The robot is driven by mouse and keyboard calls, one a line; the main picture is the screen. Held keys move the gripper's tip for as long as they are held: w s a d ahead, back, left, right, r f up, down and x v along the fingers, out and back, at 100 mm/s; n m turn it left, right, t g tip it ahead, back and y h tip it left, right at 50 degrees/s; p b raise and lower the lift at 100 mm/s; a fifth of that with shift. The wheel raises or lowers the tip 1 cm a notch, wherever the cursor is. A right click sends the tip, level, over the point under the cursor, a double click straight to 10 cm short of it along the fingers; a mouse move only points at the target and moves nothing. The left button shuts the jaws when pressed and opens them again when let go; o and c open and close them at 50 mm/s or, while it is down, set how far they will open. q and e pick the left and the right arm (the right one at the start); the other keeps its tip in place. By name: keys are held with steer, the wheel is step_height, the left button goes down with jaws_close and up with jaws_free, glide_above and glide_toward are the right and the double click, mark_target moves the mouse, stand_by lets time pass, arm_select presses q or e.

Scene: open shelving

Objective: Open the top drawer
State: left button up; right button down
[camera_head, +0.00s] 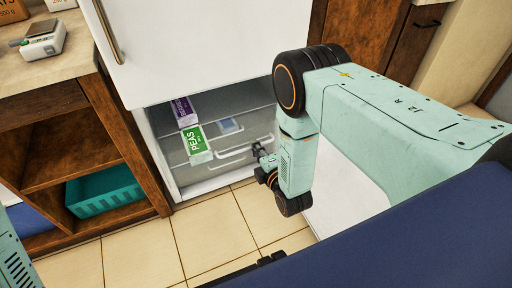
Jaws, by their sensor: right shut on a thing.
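The white freezer compartment (158,138) stands open below a closed white upper door (205,45). Clear drawers with pale bar handles (232,153) show inside. My left gripper is not in view; only a piece of my left arm shows at the lower left.
A white panel (345,205), seemingly the open lower door, stands right of the freezer behind my right arm. A wooden shelf unit (110,135) with a teal basket (103,190) stands at the left. The tiled floor (190,245) in front is clear.

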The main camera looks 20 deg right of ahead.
steer(key=c, duration=1.5)
jaws_free()
steer(key=shift+o, duration=0.2)
steer(key=v, duration=1.2)
